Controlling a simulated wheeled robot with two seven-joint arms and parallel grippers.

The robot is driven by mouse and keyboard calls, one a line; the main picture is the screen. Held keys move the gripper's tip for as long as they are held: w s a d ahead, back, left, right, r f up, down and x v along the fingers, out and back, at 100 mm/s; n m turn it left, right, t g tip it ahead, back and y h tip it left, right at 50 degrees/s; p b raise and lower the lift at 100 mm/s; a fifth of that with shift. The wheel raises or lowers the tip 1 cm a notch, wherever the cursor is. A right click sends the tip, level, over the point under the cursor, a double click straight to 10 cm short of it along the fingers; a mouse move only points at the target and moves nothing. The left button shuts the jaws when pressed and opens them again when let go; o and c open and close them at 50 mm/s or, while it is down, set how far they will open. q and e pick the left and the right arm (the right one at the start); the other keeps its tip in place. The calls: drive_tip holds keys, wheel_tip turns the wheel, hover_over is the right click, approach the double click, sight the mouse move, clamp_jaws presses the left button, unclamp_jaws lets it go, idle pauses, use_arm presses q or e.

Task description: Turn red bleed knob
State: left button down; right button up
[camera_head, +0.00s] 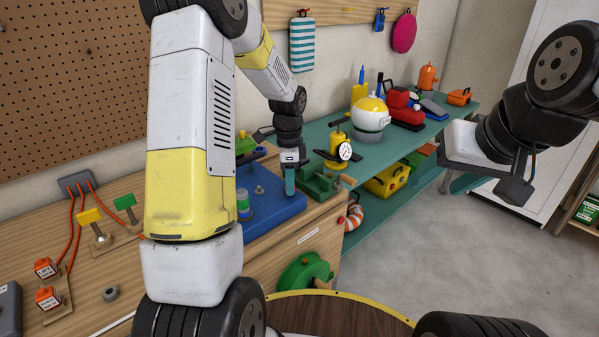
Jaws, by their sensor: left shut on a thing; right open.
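My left gripper (290,172) points down over the right end of a blue block (272,212) on the wooden bench. It is shut on a narrow teal upright piece (290,185), whose lower end is near the blue block's top. A small red knob-like part (341,220) shows low on the bench's right side, below and right of the gripper and apart from it. I cannot tell for sure that it is the bleed knob. My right gripper (515,188) is at the far right, open and away from the bench; its fingers are partly hidden.
A green wheel (303,272) is on the bench front. The grey floor (430,250) is clear.

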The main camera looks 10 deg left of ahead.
use_arm(q)
drive_tip(key=shift+n, duration=0.3)
drive_tip(key=n, duration=0.3)
drive_tip(key=shift+n, duration=0.3)
drive_tip(key=n, duration=0.4)
drive_tip(key=shift+n, duration=0.3)
drive_tip(key=n, duration=0.4)
drive_tip(key=shift+w, duration=0.1)
drive_tip(key=n, duration=0.4)
drive_tip(key=shift+n, duration=0.4)
drive_tip(key=shift+r, duration=0.1)
drive_tip(key=c, duration=1.1)
unclamp_jaws()
drive_tip(key=shift+o, duration=0.2)
